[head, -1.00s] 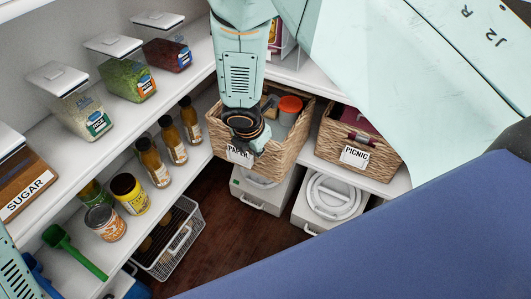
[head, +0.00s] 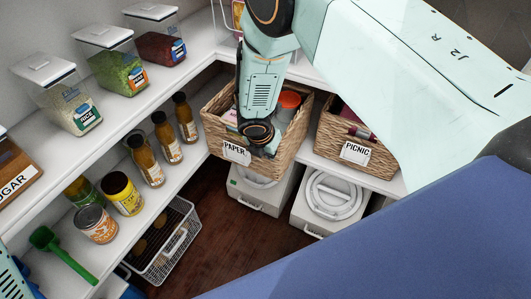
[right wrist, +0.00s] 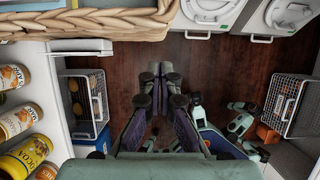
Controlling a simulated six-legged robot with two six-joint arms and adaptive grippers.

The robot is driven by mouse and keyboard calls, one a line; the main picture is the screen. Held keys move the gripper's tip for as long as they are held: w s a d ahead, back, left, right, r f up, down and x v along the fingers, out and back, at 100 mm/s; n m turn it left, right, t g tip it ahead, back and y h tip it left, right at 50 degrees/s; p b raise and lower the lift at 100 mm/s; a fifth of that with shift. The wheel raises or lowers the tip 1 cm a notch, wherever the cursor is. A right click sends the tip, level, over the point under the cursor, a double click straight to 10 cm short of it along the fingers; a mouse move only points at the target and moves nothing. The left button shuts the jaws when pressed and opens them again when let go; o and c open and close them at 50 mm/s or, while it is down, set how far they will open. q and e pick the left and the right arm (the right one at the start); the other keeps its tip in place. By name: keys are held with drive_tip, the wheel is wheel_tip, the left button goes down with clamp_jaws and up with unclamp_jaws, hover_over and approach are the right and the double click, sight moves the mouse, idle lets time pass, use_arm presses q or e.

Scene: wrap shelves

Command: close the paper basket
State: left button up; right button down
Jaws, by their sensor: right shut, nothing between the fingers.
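The paper basket (head: 287,150) is a woven basket with a PAPER label on its front. It sits in the shelf corner, with its front sticking out past the shelf edge. It holds a red-lidded container and other items. My right gripper (right wrist: 160,75) is shut and empty in the right wrist view, pointing over the dark floor just in front of the basket rim (right wrist: 95,21). In the head view my right wrist is at the basket's front, beside the label, and hides part of the basket. I cannot tell if it touches. My left gripper is not in view.
A picnic basket (head: 376,158) stands to the right on the same shelf. White lidded bins (head: 262,198) stand below. Bottles (head: 168,143), jars and a wire basket (head: 172,240) are at the left. The dark floor (head: 240,245) between is clear.

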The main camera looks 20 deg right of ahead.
sight(277, 151)
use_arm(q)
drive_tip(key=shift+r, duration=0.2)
use_arm(e)
drive_tip(key=shift+w+d+r, duration=0.15)
drive_tip(key=shift+w+d, duration=0.7)
drive_tip(key=shift+d, duration=0.25)
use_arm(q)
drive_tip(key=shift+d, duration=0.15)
use_arm(e)
drive_tip(key=shift+w+d+r, duration=0.1)
